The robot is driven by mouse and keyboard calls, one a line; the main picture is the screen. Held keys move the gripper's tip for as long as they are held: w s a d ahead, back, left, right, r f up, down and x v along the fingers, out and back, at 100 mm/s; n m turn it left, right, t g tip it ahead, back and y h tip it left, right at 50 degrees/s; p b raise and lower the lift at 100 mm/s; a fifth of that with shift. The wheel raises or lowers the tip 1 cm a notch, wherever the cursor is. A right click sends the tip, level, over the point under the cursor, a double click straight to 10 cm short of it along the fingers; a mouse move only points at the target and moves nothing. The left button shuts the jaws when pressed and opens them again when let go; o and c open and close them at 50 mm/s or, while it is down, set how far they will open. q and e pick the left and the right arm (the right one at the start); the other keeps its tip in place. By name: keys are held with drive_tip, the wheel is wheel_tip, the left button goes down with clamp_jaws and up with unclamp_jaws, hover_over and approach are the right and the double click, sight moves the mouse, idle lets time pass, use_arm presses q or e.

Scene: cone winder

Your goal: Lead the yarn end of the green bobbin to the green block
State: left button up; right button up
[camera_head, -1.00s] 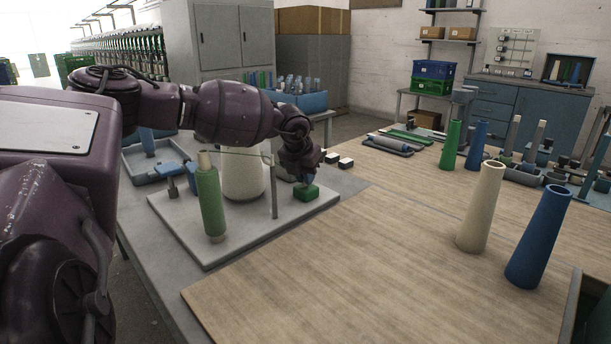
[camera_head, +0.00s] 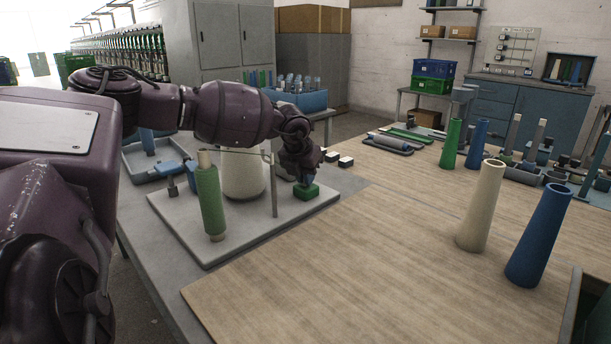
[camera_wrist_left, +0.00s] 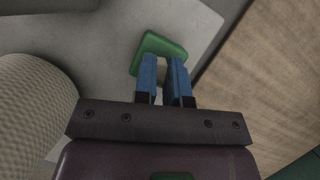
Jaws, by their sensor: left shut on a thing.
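The green bobbin (camera_head: 211,198) stands upright on the pale board (camera_head: 208,255). A thin green yarn runs from its top to the slim guide post (camera_head: 274,190); beyond the post I cannot follow it clearly. My left gripper (camera_head: 306,182) points down at the green block (camera_head: 310,194) on the board's far right corner. In the left wrist view, its blue fingers (camera_wrist_left: 164,62) overlap the green block (camera_wrist_left: 152,43); I cannot tell whether they touch it. They are shut on the yarn end, too thin to see between them. My right gripper is out of view.
A cream cone (camera_head: 243,175) stands behind the bobbin. A cream tube (camera_head: 481,205) and a blue tube (camera_head: 538,235) stand on the wooden table (camera_head: 380,260), whose middle is clear. Small black-and-white blocks (camera_head: 345,161) lie behind the green block.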

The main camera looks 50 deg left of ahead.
use_arm(q)
drive_tip(key=o, duration=1.2)
drive_tip(key=shift+r+p, duration=0.45)
drive_tip(key=shift+r, duration=3.05)
